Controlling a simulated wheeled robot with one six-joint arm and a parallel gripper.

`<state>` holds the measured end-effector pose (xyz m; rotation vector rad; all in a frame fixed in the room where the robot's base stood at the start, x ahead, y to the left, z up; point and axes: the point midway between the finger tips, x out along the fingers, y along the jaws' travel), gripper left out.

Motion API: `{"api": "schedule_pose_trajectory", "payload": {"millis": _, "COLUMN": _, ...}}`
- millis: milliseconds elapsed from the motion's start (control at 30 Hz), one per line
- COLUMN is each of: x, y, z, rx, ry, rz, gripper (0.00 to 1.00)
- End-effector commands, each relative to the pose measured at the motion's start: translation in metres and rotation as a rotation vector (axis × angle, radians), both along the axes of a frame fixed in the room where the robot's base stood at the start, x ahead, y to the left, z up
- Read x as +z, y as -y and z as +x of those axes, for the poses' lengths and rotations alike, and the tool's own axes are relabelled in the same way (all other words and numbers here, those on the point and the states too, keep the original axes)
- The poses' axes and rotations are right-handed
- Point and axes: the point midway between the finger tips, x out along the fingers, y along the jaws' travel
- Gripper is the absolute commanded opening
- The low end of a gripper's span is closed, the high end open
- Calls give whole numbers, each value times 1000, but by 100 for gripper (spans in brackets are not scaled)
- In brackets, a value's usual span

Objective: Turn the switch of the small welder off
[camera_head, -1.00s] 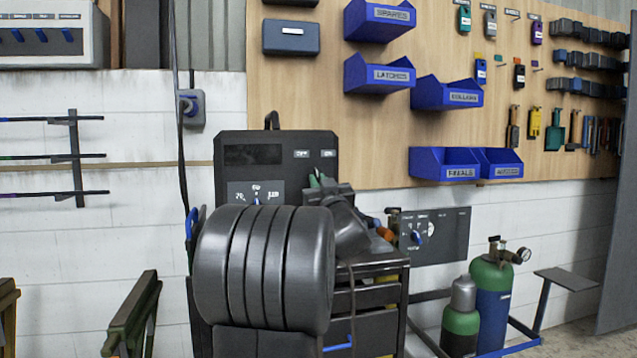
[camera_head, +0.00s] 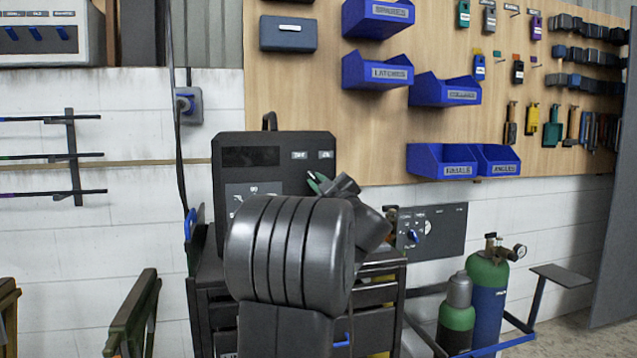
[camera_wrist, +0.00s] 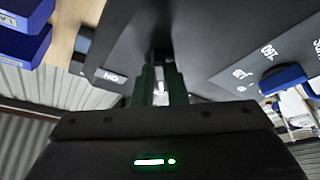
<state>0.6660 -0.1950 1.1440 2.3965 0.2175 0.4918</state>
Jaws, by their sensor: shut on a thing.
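The black welder (camera_head: 228,170) stands on a dark cart, with a dark display and two small pale labels near its top right. My gripper (camera_head: 314,182) is at its front, just below the labels, and my wrist covers much of the panel. In the wrist view, my gripper (camera_wrist: 161,72) has its green fingers close together against the dark panel (camera_wrist: 205,40), shut on the small switch (camera_wrist: 160,91), of which only a pale bit shows. An upside-down "ON" label (camera_wrist: 111,76) lies beside the fingers. The switch's exact angle is hidden.
A blue dial (camera_wrist: 284,79) sits on the panel at right in the wrist view. A separate panel with a blue knob (camera_head: 413,237) is right of the cart (camera_head: 205,310). Gas cylinders (camera_head: 487,290) stand on the floor; blue bins (camera_head: 440,162) hang on the pegboard.

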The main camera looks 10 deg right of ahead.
Motion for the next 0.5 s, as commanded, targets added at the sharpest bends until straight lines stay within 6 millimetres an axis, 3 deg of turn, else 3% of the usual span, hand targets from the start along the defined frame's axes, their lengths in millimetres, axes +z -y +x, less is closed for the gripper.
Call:
{"api": "schedule_pose_trajectory", "payload": {"millis": 400, "x": -1, "y": 0, "z": 0, "rx": -1, "ry": 0, "rz": -9, "gripper": 0}}
{"api": "schedule_pose_trajectory", "payload": {"millis": 433, "x": -1, "y": 0, "z": 0, "rx": -1, "ry": 0, "rz": -9, "gripper": 16}}
{"api": "schedule_pose_trajectory", "payload": {"millis": 500, "x": -1, "y": 0, "z": 0, "rx": -1, "ry": 0, "rz": -9, "gripper": 30}}
